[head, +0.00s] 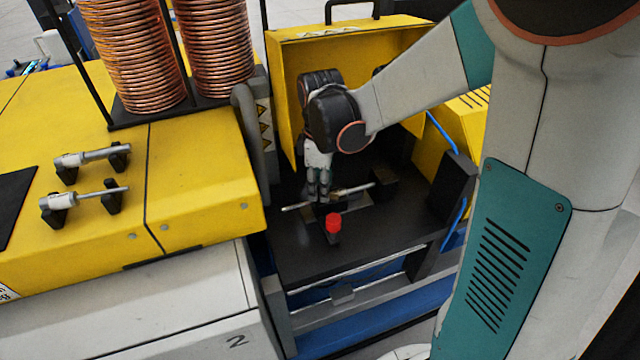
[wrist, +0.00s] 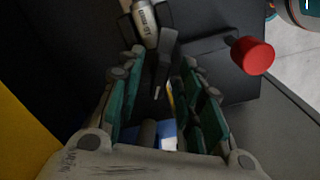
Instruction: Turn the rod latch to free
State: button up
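A red knob (head: 333,222) sits on a short dark arm at the front of the black work surface, beside the rod holder. The red knob also shows at the upper right of the wrist view (wrist: 253,56), right of my fingers and apart from them. A thin metal rod (head: 352,189) lies across dark supports just behind the knob; its grey lettered part (wrist: 147,22) shows at the top of the wrist view. My gripper (head: 318,192) points down over the rod's left part. In the wrist view my gripper (wrist: 158,70) has its fingers spread apart. The rod's middle is partly hidden.
A yellow hood (head: 285,85) stands behind and around my gripper. A yellow bench (head: 200,180) on the left carries two rods (head: 92,157) on black holders and copper coils (head: 135,60). The front of the black surface (head: 350,250) is clear.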

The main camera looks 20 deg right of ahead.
jog(key=shift+c, duration=0.5)
grip_shut()
jog(key=shift+m, duration=0.3)
jog(key=m, duration=0.5)
jog(key=shift+a, duration=0.1)
jog(key=m, duration=0.6)
jog(key=shift+s, duration=0.1)
jog(key=shift+a+m, duration=0.1)
jog(key=shift+m, duration=0.2)
jog(key=shift+o, duration=0.5)
grip_release()
